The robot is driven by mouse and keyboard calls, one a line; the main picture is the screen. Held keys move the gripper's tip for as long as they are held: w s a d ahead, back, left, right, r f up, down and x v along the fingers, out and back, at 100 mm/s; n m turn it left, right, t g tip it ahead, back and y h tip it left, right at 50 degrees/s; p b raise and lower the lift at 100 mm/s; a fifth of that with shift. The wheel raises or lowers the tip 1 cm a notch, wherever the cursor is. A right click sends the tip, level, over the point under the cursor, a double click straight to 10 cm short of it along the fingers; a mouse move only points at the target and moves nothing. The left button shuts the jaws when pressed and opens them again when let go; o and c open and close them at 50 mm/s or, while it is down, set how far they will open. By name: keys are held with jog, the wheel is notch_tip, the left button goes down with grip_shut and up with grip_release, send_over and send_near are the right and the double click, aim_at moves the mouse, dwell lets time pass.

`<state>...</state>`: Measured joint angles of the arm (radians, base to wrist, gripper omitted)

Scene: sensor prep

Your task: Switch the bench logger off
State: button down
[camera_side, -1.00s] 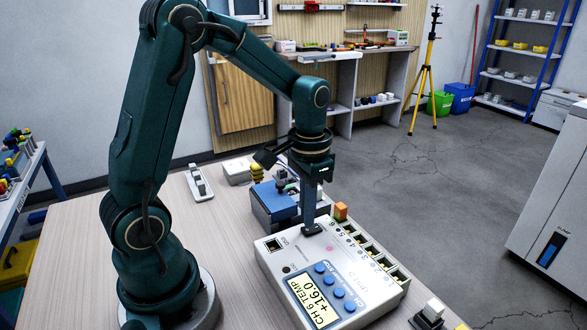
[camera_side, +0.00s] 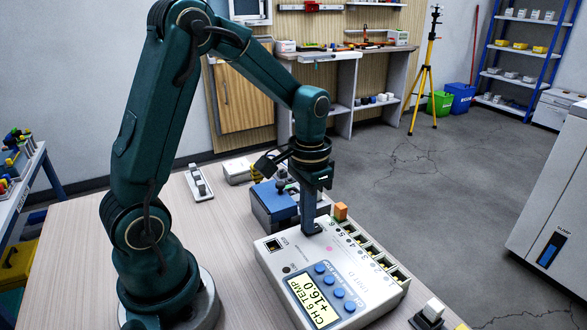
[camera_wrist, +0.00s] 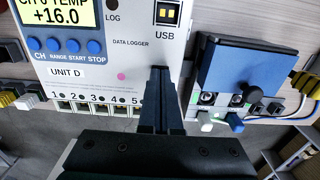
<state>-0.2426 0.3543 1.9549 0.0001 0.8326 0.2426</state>
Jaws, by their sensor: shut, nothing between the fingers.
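The data logger (camera_side: 292,254) is a pale box on the bench. Its screen (camera_side: 311,298) reads CH 6 TEMP +16.0. In the wrist view the logger (camera_wrist: 100,92) shows a UNIT D label, a pink dot (camera_wrist: 121,76) and a USB socket (camera_wrist: 167,14). Its blue buttons are CH (camera_wrist: 38,45), RANGE (camera_wrist: 53,46), START (camera_wrist: 73,46) and STOP (camera_wrist: 94,46). My gripper (camera_side: 312,230) is shut and empty, pointing down at the logger's top between the USB socket and the numbered sockets. I cannot tell whether the tips touch. The gripper hides sockets past 5 in the wrist view.
A blue-lidded box (camera_side: 272,203) stands close behind the logger. An orange plug (camera_side: 340,211) rises at the far end of the socket row. A grey-and-white device (camera_side: 199,184) lies at the back left. The bench between my base and the logger is clear.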

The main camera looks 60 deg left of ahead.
jog(key=shift+r, duration=3.4)
jog(key=s+d+r+t, duration=0.3)
jog(key=s+d+t, duration=0.2)
jog(key=s, duration=0.5)
jog(key=shift+s+d+r+t, duration=0.2)
jog(key=shift+s+d+t, duration=0.1)
jog(key=shift+d, duration=0.4)
